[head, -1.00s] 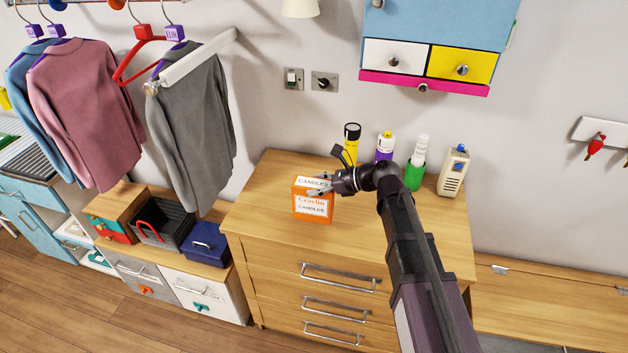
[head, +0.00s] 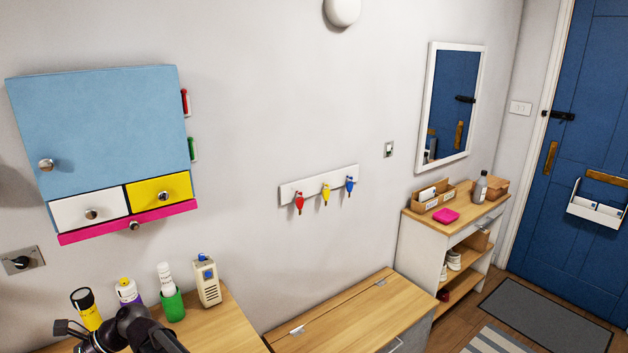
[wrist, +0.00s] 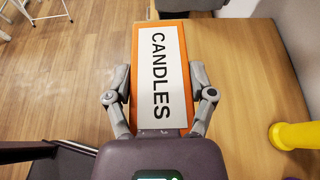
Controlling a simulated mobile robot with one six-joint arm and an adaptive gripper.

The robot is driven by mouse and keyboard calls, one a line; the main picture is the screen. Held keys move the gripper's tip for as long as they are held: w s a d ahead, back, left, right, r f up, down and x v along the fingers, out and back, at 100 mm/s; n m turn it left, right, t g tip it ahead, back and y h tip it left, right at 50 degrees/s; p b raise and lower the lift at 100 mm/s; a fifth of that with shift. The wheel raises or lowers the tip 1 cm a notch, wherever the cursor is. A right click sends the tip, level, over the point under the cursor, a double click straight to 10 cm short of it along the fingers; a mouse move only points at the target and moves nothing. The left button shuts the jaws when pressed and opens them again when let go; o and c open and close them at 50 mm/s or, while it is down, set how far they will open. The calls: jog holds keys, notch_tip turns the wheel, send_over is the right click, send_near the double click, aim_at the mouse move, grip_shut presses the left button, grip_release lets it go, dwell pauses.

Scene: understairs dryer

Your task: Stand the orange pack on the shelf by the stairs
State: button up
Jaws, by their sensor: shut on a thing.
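The orange pack (wrist: 160,75) shows in the wrist view as an orange box with a white top label reading CANDLES. My gripper (wrist: 161,96) is shut on it, one finger against each side. The pack is over or near the edge of the wooden dresser top (wrist: 225,75). I cannot tell whether it touches the wood. In the head view the pack and fingers are out of frame; only part of my arm shows at the bottom left. I do not see stairs or a shelf clearly beside them.
A yellow-and-black torch (head: 87,312), a purple-and-white bottle (head: 128,291), a green container (head: 171,304) and a beige device (head: 207,281) stand on the dresser. A low wooden chest (head: 345,315) is to the right. A shelf unit (head: 455,215) holds boxes near the blue door (head: 578,130).

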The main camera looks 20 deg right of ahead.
notch_tip(320, 180, up, 14)
jog(key=p, duration=1.3)
jog(key=shift+w+d, duration=0.1)
jog(key=shift+w, duration=0.05)
